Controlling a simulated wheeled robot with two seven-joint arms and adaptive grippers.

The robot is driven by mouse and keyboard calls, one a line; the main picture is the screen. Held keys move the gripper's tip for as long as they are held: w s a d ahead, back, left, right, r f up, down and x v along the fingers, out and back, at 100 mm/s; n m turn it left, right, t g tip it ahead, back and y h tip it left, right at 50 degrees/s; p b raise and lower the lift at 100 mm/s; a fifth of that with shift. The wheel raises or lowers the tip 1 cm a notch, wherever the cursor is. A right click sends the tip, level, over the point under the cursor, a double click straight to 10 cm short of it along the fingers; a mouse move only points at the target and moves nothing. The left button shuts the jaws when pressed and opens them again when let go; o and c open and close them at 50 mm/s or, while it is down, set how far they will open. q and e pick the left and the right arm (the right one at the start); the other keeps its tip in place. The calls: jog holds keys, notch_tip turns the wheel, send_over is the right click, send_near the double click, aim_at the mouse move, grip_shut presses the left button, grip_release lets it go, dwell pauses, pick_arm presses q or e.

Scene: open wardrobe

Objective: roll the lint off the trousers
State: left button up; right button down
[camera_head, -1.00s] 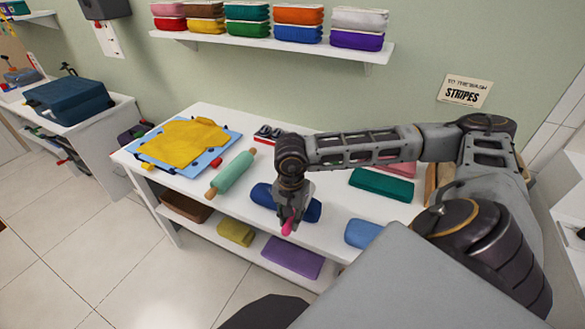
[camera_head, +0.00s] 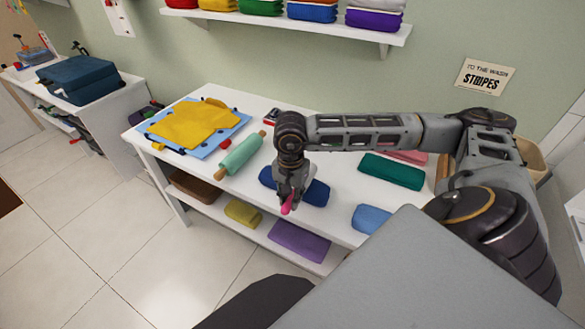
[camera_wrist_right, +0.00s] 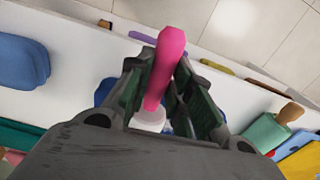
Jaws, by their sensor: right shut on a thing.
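My right gripper (camera_head: 288,203) is shut on a pink handle (camera_head: 287,206) over the front edge of the white table. The right wrist view shows this pink handle (camera_wrist_right: 167,55) between the fingers, with a pale, whitish part (camera_wrist_right: 150,118) below it, partly hidden by the gripper. It looks like a lint roller. A folded dark blue cloth (camera_head: 317,192) lies on the table just behind the gripper and is partly covered by it. I cannot tell whether it is the trousers. My left gripper is out of view.
On the white table (camera_head: 240,193), a teal rolling pin (camera_head: 240,155) and yellow material (camera_head: 195,124) on a blue mat (camera_head: 240,121) lie left. Green (camera_head: 392,171) and light blue (camera_head: 371,218) folded cloths lie right. A lower shelf holds purple cloth (camera_head: 299,240). Open floor lies front left.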

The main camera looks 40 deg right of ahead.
jog(key=shift+w, duration=0.15)
jog(key=shift+w+a+f+b, duration=0.1)
jog(key=shift+w+a+b, duration=0.4)
jog(key=shift+w, duration=0.4)
jog(key=shift+w+a, duration=0.15)
jog(key=shift+w+a, duration=0.2)
jog(key=shift+w, duration=0.3)
jog(key=shift+w+a, duration=0.15)
jog(key=shift+w, duration=0.3)
jog(key=shift+b, duration=0.3)
jog(key=shift+w, duration=0.2)
jog(key=shift+w+a+f+b, duration=0.1)
jog(key=shift+w+a+b, duration=0.1)
jog(key=shift+w, duration=0.2)
jog(key=shift+w+a+f+b, duration=0.1)
jog(key=shift+w+a+b, duration=0.1)
jog(key=shift+w, duration=0.25)
